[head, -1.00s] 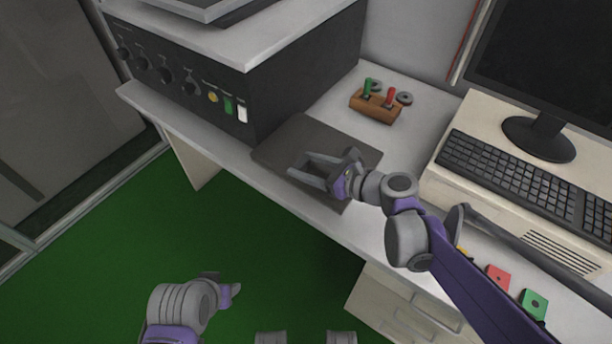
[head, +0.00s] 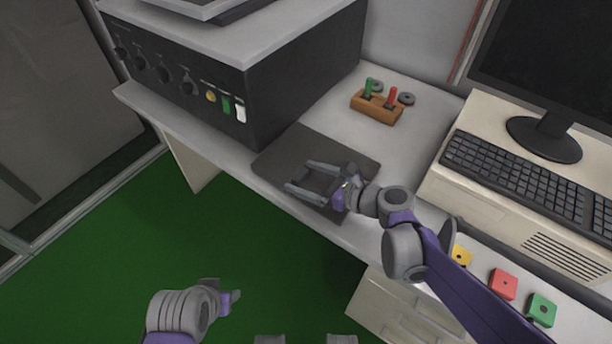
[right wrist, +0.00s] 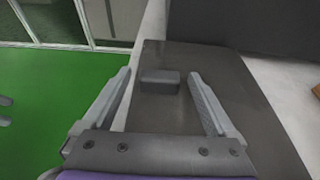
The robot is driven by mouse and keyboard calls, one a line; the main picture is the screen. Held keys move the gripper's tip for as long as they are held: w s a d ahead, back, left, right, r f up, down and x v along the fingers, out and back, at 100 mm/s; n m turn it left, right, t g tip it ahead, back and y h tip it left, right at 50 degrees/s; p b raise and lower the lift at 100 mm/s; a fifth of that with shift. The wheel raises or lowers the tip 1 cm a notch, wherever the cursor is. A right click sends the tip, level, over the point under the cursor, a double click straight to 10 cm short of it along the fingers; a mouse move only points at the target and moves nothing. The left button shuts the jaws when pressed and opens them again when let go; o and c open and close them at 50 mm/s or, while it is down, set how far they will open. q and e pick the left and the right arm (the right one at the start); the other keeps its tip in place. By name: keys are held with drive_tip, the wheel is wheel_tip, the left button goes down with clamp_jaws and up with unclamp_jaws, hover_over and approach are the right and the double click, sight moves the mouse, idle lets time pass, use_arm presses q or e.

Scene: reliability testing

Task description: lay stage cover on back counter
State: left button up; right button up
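The stage cover (head: 302,142) is a flat dark grey plate. It lies on the white counter (head: 247,174), beside the black cabinet, close to the counter's front edge. In the right wrist view the cover (right wrist: 220,70) has a small raised block handle (right wrist: 160,82) between my fingers, apart from both. My right gripper (head: 299,176) is open and empty over the cover; it also shows in the right wrist view (right wrist: 160,80). The exact height above the plate is unclear. My left gripper (head: 226,292) hangs low over the green floor; its opening cannot be made out.
The black cabinet (head: 185,85) with knobs and switches stands left of the cover. A wooden block (head: 376,107) with green and red pegs sits behind it. A keyboard (head: 525,172) and monitor are at right. Yellow, red (head: 503,284) and green (head: 541,310) pieces lie at the right front.

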drive_tip(key=shift+r, duration=0.2)
drive_tip(key=p+v, duration=0.2)
drive_tip(key=v, duration=1)
idle(2.3)
